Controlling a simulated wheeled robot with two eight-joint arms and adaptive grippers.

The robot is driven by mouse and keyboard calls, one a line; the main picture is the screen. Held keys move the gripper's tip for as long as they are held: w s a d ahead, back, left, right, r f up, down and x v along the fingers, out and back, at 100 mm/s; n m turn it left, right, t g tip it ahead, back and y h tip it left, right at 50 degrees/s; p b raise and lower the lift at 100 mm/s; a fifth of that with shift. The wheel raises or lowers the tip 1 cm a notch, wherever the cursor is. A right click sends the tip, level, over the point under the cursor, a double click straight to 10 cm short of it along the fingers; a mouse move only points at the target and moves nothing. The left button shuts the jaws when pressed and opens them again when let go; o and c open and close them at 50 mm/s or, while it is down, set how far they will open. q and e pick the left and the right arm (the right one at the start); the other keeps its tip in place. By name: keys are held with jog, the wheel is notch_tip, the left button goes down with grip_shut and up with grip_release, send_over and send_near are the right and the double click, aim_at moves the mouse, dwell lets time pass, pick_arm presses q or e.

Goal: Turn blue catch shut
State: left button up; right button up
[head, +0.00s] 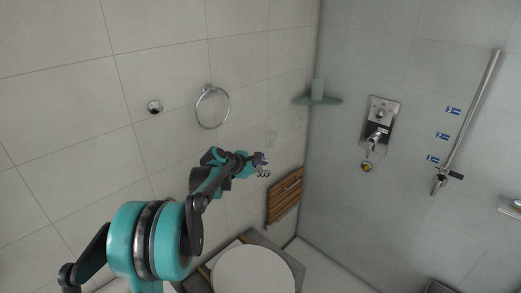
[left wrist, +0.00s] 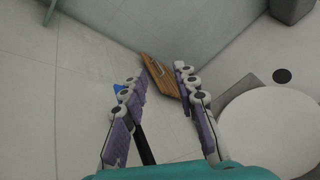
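My left gripper (head: 262,165) reaches in front of the tiled wall in the head view. In the left wrist view its two fingers (left wrist: 161,92) stand wide apart with nothing between them. A small blue piece (left wrist: 118,88) shows beside the left finger in that view, partly hidden by it. I cannot tell whether it is the blue catch or whether the finger touches it. No blue catch can be made out near the gripper in the head view. My right gripper is in neither view.
A folded wooden seat (head: 285,196) hangs on the wall below right of the gripper. A towel ring (head: 212,107) is above it. A green corner shelf (head: 317,99), a shower mixer (head: 379,123) and a rail (head: 470,120) lie to the right. A round white top (head: 253,271) stands below.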

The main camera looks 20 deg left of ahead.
pick_arm(q)
jog(key=w+a+f+n+t+p, duration=0.1)
jog(key=w+a+f+n+t, duration=0.1)
jog(key=w+a+n, duration=0.65)
jog(key=shift+m, duration=0.65)
jog(key=w+f, duration=0.2)
jog(key=w, duration=0.1)
jog(key=w+f, duration=0.1)
jog(key=shift+w+d+f, duration=0.1)
jog(key=shift+w+d, duration=0.1)
jog(key=shift+w, duration=0.1)
grip_shut()
